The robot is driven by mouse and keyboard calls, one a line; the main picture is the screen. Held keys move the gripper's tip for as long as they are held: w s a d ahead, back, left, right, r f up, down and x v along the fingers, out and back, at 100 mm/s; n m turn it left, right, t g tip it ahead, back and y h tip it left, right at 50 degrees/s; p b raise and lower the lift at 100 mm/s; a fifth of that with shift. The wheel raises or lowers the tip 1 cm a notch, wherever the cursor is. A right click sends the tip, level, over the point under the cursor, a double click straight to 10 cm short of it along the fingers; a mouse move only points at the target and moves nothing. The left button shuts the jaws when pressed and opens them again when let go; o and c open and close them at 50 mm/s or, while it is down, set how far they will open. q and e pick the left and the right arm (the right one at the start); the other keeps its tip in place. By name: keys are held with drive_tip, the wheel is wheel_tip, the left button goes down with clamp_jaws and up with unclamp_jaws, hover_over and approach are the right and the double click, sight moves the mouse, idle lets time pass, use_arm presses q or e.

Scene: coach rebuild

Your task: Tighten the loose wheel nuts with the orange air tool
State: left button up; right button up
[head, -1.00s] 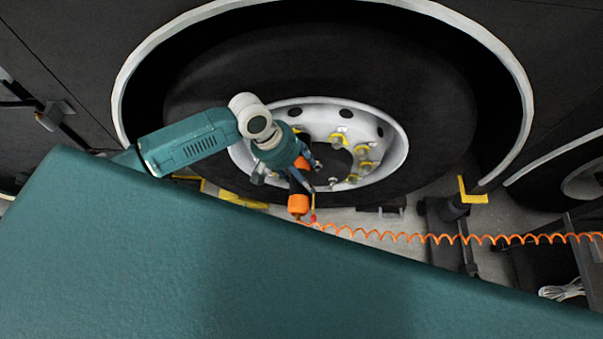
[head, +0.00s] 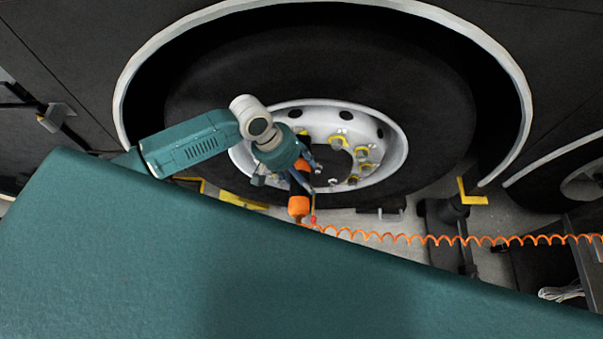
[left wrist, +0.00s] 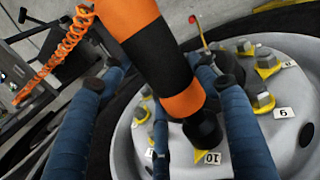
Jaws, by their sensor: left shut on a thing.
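The orange and black air tool (left wrist: 158,50) is held between the blue fingers of my left gripper (head: 308,172). The tool also shows below the gripper in the head view (head: 298,207). My right gripper is out of view.
An orange coiled hose (head: 400,238) runs right from the tool, across the floor. The black tyre (head: 430,110) and pale arch rim (head: 515,80) surround the hub. A dark stand with a yellow bracket (head: 472,197) is at the right.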

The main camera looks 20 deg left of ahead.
sight(301, 200)
use_arm(q)
drive_tip(key=shift+w+r+p, duration=0.3)
drive_tip(key=shift+w, duration=0.1)
idle(1.3)
drive_tip(key=shift+s+d+p, duration=0.15)
drive_tip(key=shift+s+p, duration=0.3)
drive_tip(key=shift+p, duration=0.15)
drive_tip(key=shift+s+d+p, duration=0.25)
drive_tip(key=shift+s+p, duration=0.5)
drive_tip(key=shift+s, duration=0.15)
drive_tip(key=shift+s+d+p, duration=0.3)
drive_tip(key=shift+s+p, duration=0.45)
drive_tip(key=shift+s, duration=0.2)
drive_tip(key=shift+s+d+p, duration=0.25)
drive_tip(key=shift+s+p, duration=0.5)
drive_tip(key=shift+s, duration=0.15)
drive_tip(key=shift+s+d+f+p, duration=0.15)
drive_tip(key=shift+s+p, duration=0.2)
drive_tip(key=shift+s, duration=0.25)
